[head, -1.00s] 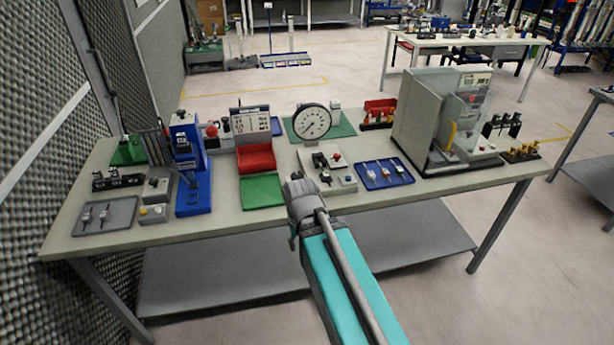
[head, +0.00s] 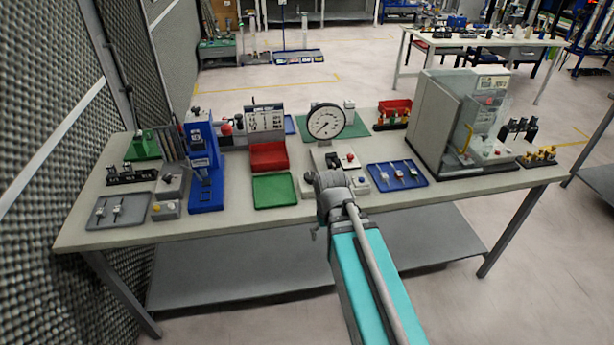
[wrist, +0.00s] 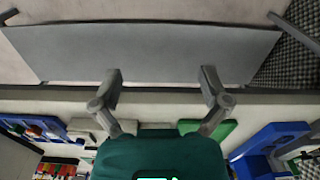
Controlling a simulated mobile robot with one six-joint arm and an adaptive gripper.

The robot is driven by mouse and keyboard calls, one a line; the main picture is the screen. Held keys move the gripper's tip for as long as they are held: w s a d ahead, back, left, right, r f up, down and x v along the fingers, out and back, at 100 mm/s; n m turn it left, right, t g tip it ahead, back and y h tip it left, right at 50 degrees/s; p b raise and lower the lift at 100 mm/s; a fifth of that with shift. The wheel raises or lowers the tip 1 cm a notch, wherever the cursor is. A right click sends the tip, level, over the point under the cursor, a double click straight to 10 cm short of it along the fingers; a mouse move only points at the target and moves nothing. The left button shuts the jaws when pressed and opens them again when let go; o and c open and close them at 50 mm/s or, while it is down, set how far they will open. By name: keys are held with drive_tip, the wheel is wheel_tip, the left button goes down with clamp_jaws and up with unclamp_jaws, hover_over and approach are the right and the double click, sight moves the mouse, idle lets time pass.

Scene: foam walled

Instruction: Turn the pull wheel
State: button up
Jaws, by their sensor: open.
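I cannot pick out a pull wheel with certainty. Small red knobs show on the bench in the head view: one (head: 226,129) right of the blue press, and one (head: 351,157) on a grey control box behind my gripper. My gripper (head: 325,182) is at the bench's front edge in the head view, its fingers hard to make out there. In the wrist view my gripper (wrist: 160,73) has its two fingers spread wide with nothing between them. My gripper hides part of the grey control box.
The bench (head: 240,222) carries a blue press (head: 203,165), a dial gauge (head: 326,121), a green tray (head: 274,191), a blue tray (head: 398,175) and a grey guarded machine (head: 440,125). A lower shelf (head: 235,280) lies beneath.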

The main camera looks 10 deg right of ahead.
sight(310, 175)
drive_tip(key=w+r+n+p, duration=0.3)
drive_tip(key=w+r+n, duration=0.1)
drive_tip(key=w, duration=0.5)
drive_tip(key=w+r+n+p, duration=0.4)
drive_tip(key=w, duration=0.5)
drive_tip(key=w+r+n+p, duration=0.4)
drive_tip(key=w, duration=0.5)
drive_tip(key=shift+w+d, duration=0.15)
drive_tip(key=shift+d, duration=0.2)
drive_tip(key=shift+f, duration=0.15)
wheel_tip(310, 175, down, 14)
drive_tip(key=b, duration=1.3)
drive_tip(key=shift+r, duration=0.25)
